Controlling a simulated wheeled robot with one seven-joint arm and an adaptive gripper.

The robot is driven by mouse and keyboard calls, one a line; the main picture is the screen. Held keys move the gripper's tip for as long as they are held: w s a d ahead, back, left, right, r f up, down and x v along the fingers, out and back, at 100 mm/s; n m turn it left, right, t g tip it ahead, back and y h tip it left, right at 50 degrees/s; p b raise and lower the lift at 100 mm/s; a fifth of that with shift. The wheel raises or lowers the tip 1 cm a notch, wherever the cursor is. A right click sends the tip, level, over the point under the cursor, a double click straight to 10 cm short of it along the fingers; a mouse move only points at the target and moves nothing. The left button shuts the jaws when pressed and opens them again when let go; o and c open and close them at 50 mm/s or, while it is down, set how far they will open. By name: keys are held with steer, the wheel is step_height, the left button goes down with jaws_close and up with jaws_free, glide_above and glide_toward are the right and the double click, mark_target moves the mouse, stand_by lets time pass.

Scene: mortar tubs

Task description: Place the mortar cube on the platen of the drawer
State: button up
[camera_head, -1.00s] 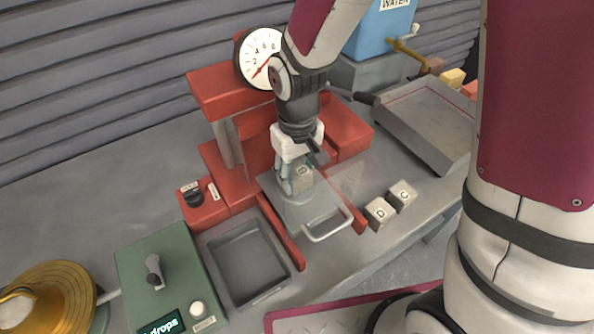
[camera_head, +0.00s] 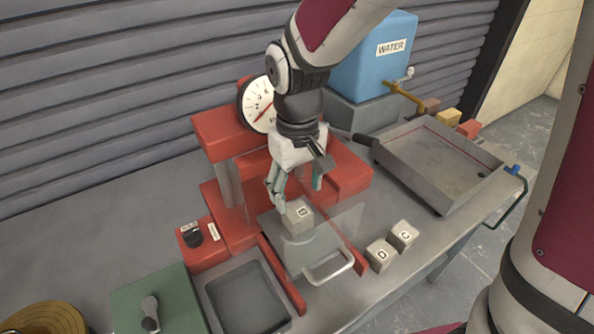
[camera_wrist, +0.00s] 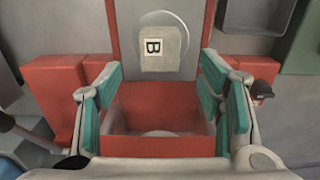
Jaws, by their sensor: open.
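The mortar cube marked B (camera_head: 297,215) sits on the grey platen of the drawer (camera_head: 296,250), which is pulled out of the red press (camera_head: 228,130). In the wrist view the cube (camera_wrist: 163,48) rests within a round mark on the drawer plate (camera_wrist: 128,22), label upward. My gripper (camera_head: 296,190) is open and empty. It hangs just above and behind the cube, and its spread teal fingers (camera_wrist: 163,95) are apart from it in the wrist view.
Cubes D (camera_head: 381,254) and C (camera_head: 404,235) stand to the right of the drawer. An empty grey tray (camera_head: 245,297) lies to the left, by a green box (camera_head: 150,300). A large metal tub (camera_head: 440,160) and blue water tank (camera_head: 374,60) stand at the right back.

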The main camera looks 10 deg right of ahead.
mark_target(298, 211)
steer(key=s+d+r+m+t, duration=0.1)
steer(key=s+d+r, duration=0.2)
steer(key=r, duration=0.3)
steer(key=s+d+r+m+t, duration=0.1)
steer(key=s+d+r, duration=0.1)
steer(key=d+r, duration=0.25)
steer(key=s+d+r+m+t, duration=0.2)
steer(key=s+d+r+t, duration=0.1)
steer(key=s, duration=0.6)
steer(key=shift+s+d+r+m, duration=0.15)
steer(key=shift+d+r+m, duration=0.15)
steer(key=shift+d+r, duration=0.55)
steer(key=shift+d+f, duration=0.2)
steer(key=shift+c, duration=0.5)
